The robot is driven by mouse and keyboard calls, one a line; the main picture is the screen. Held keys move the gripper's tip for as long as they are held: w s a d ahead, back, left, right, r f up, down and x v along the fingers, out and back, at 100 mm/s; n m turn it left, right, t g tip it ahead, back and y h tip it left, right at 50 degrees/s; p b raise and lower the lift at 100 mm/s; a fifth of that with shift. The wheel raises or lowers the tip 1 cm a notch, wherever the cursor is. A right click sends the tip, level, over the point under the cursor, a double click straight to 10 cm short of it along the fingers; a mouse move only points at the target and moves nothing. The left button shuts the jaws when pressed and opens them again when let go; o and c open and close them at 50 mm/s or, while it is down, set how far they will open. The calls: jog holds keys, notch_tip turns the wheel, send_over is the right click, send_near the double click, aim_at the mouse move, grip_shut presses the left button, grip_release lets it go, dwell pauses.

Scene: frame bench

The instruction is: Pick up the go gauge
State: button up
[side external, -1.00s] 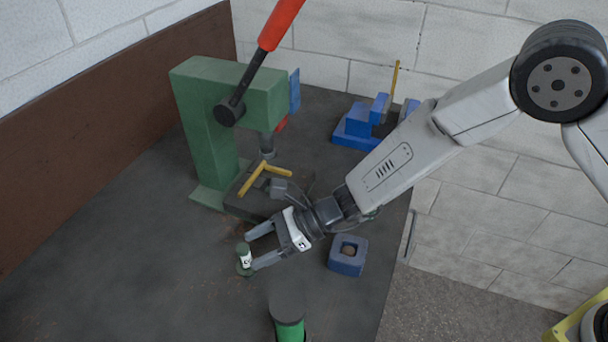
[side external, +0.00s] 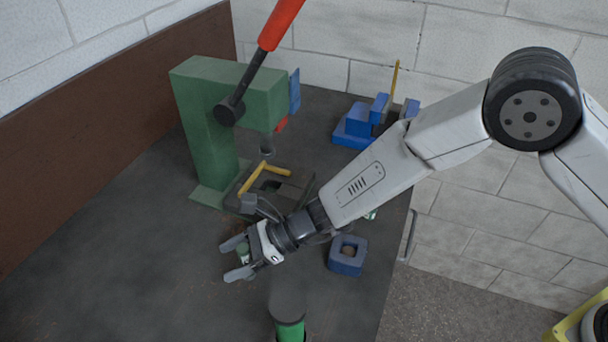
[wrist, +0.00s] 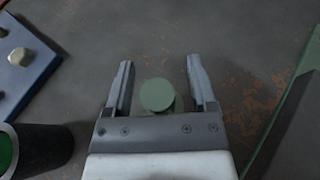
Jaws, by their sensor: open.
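The go gauge appears to be the small green cylinder with a pale band (side external: 243,252), standing upright on the dark bench. In the wrist view its round green top (wrist: 157,95) sits between my two fingers, near the palm, with a gap on each side. My gripper (side external: 233,258) is open and low over the bench, its fingers either side of the cylinder and reaching past it. In the wrist view my gripper (wrist: 160,63) has nothing clamped. The cylinder's lower part is partly hidden by a finger in the side view.
A green press (side external: 205,125) with a red-handled lever stands behind. A blue block with a hole (side external: 347,262) lies right of my gripper. A dark cylinder with a green band (side external: 289,328) stands in front. Blue stepped blocks (side external: 357,124) are at the back. The bench's left side is clear.

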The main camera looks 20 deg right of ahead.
jog(key=shift+c, duration=0.3)
grip_shut()
jog(key=shift+r, duration=0.15)
jog(key=shift+r, duration=0.7)
jog(key=s+d+r, duration=0.9)
jog(key=s+r, duration=0.1)
jog(key=r, duration=0.1)
jog(key=shift+s+r, duration=0.2)
jog(key=shift+s, duration=0.05)
jog(key=shift+d, duration=0.1)
